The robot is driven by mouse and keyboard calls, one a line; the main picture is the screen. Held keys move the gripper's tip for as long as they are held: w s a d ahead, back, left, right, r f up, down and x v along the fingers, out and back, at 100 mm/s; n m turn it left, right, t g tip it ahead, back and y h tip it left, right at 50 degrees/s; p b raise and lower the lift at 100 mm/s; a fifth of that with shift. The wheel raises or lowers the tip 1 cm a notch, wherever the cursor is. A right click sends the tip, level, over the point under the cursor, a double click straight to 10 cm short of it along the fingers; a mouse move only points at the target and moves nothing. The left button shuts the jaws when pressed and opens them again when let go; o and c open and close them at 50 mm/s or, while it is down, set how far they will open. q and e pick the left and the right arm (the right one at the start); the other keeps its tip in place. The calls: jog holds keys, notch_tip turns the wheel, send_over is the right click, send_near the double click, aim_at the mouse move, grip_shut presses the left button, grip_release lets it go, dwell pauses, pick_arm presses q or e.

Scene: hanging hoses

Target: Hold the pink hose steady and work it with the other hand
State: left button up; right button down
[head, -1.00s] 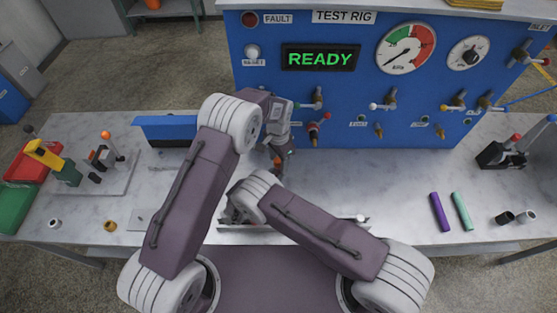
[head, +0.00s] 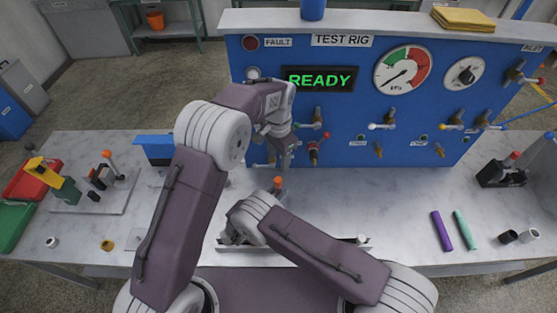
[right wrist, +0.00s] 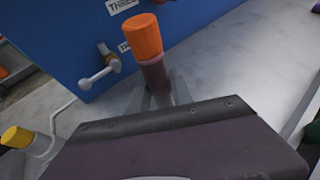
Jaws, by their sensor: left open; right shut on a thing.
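A dull mauve-pink tube (right wrist: 157,76) with an orange end (right wrist: 143,37) stands nearly upright in the right wrist view. It looks like the pink hose. My right gripper (right wrist: 158,98) is shut on it below the orange end; its grip is partly hidden by its own body. In the head view the orange end (head: 277,182) shows just beyond my right arm, which hides the lower hose. My left gripper (head: 283,160) is open and empty, above the orange end and apart from it, in front of the rig's blue panel.
The blue test rig (head: 400,110) stands behind, its valve levers (head: 318,150) sticking out close to my left gripper. A purple tube (head: 441,230) and a teal tube (head: 465,228) lie at right. A clamp board (head: 80,200) sits at left. The bench (head: 370,200) is clear at centre right.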

aim_at(276, 195)
jog(key=c, duration=1.1)
grip_release()
jog(key=shift+o, duration=0.2)
jog(key=v, duration=0.7)
jog(key=shift+s+a+r, duration=0.1)
jog(key=shift+s+a, duration=0.05)
jog(key=shift+s, duration=0.05)
